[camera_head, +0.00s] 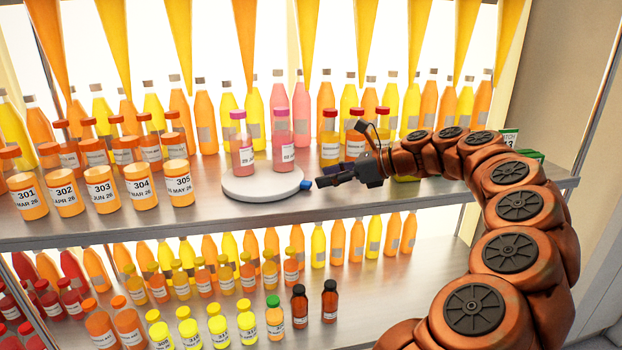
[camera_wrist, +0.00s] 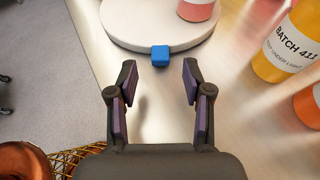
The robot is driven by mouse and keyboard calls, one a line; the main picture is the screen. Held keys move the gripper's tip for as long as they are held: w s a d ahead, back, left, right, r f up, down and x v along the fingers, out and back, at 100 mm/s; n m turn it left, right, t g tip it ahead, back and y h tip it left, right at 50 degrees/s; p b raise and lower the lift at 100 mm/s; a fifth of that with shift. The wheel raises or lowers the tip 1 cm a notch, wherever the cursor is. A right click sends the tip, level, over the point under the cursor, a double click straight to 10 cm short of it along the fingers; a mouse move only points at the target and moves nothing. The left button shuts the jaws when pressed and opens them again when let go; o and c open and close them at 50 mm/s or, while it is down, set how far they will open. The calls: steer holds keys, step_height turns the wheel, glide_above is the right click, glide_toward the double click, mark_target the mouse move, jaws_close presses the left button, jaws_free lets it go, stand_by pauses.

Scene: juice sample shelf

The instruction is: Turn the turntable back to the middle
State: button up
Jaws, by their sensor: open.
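In the wrist view the turntable (camera_wrist: 130,28) is at the top, and the blue knob (camera_wrist: 160,56) faces my gripper (camera_wrist: 159,75). My gripper (camera_head: 322,177) is open and empty, close to the knob. The knob lies just beyond the fingertips, roughly midway between them, apart from both.
Numbered orange jars (camera_head: 103,192) stand left of the turntable. A labelled bottle, BATCH 411 (camera_wrist: 289,43), stands right of my gripper in the wrist view. Tall bottles line the back. The shelf's front edge (camera_head: 250,231) runs close by; a lower shelf holds more bottles.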

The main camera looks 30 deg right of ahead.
mark_target(304, 182)
steer(key=p+x, duration=0.1)
steer(key=x, duration=0.4)
steer(key=shift+w+a, duration=0.1)
jaws_close()
stand_by(0.3)
